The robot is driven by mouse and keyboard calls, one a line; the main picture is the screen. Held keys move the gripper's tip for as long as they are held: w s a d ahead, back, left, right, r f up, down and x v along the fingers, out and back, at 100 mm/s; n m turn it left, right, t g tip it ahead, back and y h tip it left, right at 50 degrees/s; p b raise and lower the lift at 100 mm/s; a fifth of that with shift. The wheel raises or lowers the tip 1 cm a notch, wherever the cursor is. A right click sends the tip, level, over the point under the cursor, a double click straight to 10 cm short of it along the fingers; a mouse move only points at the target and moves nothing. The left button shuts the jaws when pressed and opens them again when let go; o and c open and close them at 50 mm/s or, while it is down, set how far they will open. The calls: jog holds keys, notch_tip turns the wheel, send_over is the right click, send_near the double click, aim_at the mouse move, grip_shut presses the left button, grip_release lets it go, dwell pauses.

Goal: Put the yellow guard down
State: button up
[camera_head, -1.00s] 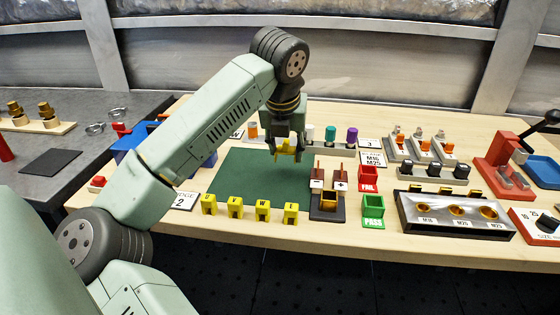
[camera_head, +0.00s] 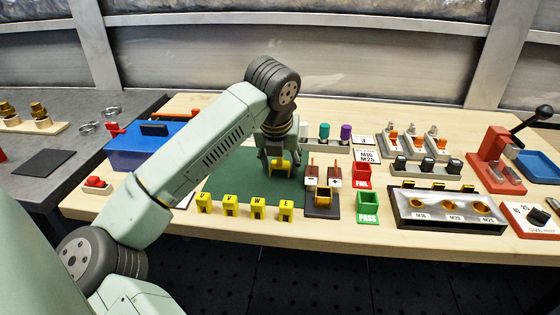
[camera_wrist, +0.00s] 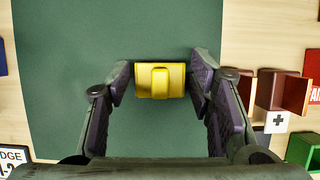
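The yellow guard (camera_wrist: 160,85) lies over the green mat (camera_wrist: 90,60), between my fingertips in the wrist view. It also shows low at the mat under my gripper (camera_head: 279,168) in the head view. My gripper (camera_wrist: 161,80) has its fingers on either side of the guard, with a narrow strip of green visible on each side, so it looks open around the guard. The guard appears to rest on the mat, though its underside is hidden.
Several yellow lettered pieces (camera_head: 231,206) stand along the mat's front edge. A dark brown holder with plus and minus signs (camera_head: 322,190) is to the right, beside the red FAIL bin (camera_head: 361,176) and green PASS bin (camera_head: 367,208). The mat's left part is clear.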

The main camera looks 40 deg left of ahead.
jog(key=shift+o, duration=0.8)
jog(key=shift+r, duration=0.1)
